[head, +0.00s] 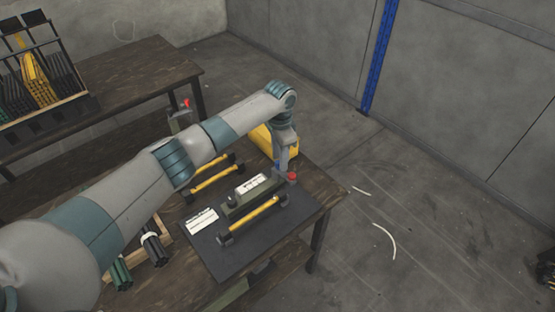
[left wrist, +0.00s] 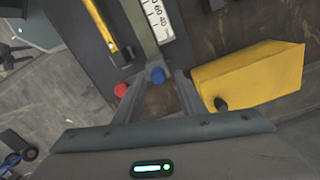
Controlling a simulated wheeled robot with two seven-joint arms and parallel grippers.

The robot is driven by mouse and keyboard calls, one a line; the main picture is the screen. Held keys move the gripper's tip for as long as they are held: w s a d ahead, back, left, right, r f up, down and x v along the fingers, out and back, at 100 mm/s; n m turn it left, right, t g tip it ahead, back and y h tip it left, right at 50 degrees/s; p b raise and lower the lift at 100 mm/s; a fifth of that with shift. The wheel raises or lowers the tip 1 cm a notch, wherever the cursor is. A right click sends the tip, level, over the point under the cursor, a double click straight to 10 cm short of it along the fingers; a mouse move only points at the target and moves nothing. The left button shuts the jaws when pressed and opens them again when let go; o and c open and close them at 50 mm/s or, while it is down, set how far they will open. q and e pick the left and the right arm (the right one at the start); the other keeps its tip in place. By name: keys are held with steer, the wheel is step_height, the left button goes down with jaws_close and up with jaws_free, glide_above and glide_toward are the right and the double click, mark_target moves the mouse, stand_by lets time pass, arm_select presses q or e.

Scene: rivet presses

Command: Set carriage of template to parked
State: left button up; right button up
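The template is a long grey-green bar (head: 254,196) with a white numbered scale (head: 251,184), beside a yellow bar (head: 254,215). I cannot tell which part is its carriage. A blue knob (head: 277,165) and a red knob (head: 292,177) are at its far right end. My left gripper (head: 284,168) points down there. In the left wrist view its fingers are apart, with the blue knob (left wrist: 157,75) between the tips and gaps on both sides. The red knob (left wrist: 120,90) is just outside the left finger. The scale (left wrist: 158,18) runs away from the gripper. My right gripper is out of view.
A dark mat (head: 222,264) lies under the template on the wooden table. A yellow box (left wrist: 250,78) stands close to the right finger. A second yellow bar (head: 215,179) lies behind, with a white card (head: 201,221) at left.

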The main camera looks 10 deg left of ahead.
arm_select(q)
steer(key=shift+f, duration=0.15)
steer(key=shift+s, duration=0.1)
steer(key=shift+r+b, duration=0.3)
steer(key=shift+r, duration=0.5)
step_height(320, 180, up, 16)
steer(key=b, duration=0.4)
steer(key=shift+f, duration=0.2)
